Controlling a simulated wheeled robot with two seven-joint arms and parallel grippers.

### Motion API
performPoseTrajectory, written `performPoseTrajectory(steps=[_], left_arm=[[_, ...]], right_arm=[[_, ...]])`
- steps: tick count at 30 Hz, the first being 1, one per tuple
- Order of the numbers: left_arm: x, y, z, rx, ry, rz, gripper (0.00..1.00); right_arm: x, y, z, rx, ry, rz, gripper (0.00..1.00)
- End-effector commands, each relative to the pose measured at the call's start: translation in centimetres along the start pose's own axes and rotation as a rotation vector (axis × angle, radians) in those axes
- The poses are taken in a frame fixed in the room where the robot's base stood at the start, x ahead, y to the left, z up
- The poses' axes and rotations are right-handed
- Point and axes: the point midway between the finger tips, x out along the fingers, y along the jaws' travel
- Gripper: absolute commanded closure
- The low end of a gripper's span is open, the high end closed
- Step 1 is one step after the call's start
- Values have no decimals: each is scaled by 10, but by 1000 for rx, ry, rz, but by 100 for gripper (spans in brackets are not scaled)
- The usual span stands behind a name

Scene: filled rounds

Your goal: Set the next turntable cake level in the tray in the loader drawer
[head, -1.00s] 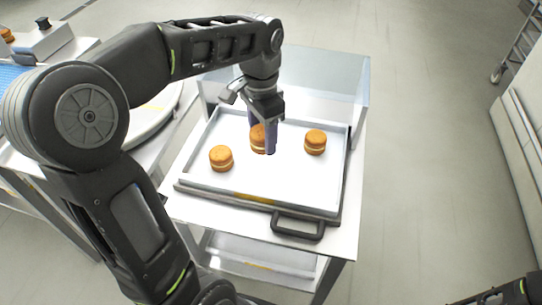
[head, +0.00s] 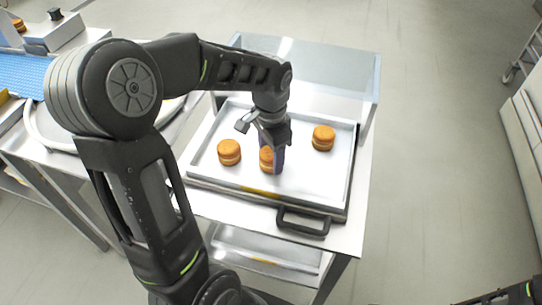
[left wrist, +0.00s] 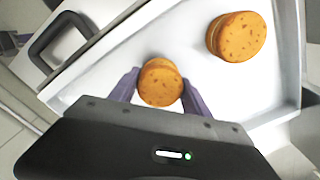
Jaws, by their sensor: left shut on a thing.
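My left gripper (head: 272,160) is shut on a golden-brown filled cake (head: 265,159), over the middle front of the white tray (head: 310,186). In the left wrist view, the purple fingers (left wrist: 160,90) are on either side of this cake (left wrist: 160,80), its browned top showing. I cannot tell whether it touches the tray floor. Two similar cakes stand level in the tray, one to the left (head: 229,152) and one to the right (head: 323,138). The wrist view shows another cake (left wrist: 237,36) apart from the held one. My right gripper is out of view.
The tray sits in a drawer with a dark front handle (head: 303,222) and a clear guard (head: 310,62) behind. At left are a pale turntable (head: 50,135), mostly hidden by my arm, and a blue belt (head: 22,75). Bare tray lies around the cakes.

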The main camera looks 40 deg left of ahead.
Motion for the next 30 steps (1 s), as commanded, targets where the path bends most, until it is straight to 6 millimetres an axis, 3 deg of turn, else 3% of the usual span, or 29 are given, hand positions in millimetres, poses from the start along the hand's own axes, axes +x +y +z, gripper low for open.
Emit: performPoseTrajectory(steps=[3, 14, 15, 21, 30], left_arm=[[9, 0, 0, 0, 0, 1, 62], [13, 0, 0, 0, 1, 0, 62], [12, 0, 0, 0, 1, 0, 42], [12, 0, 0, 0, 1, 0, 26], [11, 0, 0, 0, 1, 0, 23]], right_arm=[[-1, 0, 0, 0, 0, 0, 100], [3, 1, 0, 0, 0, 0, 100], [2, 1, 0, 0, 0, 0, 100], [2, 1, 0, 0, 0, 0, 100], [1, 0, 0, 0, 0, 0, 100]])
